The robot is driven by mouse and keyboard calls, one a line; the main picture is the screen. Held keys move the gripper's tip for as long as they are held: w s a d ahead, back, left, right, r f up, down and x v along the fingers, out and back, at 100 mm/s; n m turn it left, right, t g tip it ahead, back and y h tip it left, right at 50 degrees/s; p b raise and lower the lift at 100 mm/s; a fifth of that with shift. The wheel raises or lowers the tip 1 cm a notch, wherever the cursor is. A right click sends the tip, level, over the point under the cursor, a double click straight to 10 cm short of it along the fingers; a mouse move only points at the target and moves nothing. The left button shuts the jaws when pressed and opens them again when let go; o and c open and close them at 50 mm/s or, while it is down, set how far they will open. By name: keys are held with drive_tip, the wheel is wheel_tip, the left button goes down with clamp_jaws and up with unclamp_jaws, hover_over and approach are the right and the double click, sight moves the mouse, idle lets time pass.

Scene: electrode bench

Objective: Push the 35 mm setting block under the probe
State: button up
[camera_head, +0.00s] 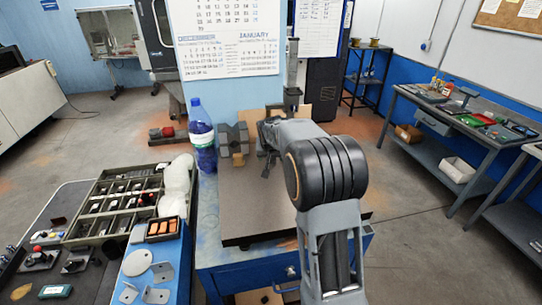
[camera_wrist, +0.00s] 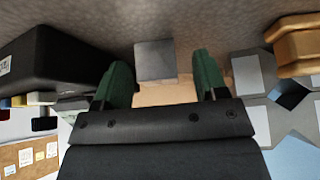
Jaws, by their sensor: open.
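A plain grey block (camera_wrist: 155,62), which looks like the setting block, stands on the speckled plate in the wrist view. No size marking shows on it. My gripper (camera_wrist: 163,72) is open, with one green-tipped finger on each side of the block and a gap to both. In the head view my arm covers the block and most of the gripper. A dark upright stand column (camera_head: 292,75) rises behind my arm on the plate. The probe tip cannot be made out in either view.
The dark granite plate (camera_head: 245,212) lies on a blue cabinet. Grey V-blocks (camera_head: 235,142) and a blue bottle (camera_head: 203,145) stand at its left rear. In the wrist view a bulky black body (camera_wrist: 50,65) is left, and tan blocks (camera_wrist: 298,42) are right. The plate's front left is clear.

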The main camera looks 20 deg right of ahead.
drive_tip(key=shift+r, duration=0.1)
drive_tip(key=b+v, duration=0.2)
drive_tip(key=v, duration=1.1)
drive_tip(key=shift+s+r, duration=0.15)
drive_tip(key=shift+r, duration=0.15)
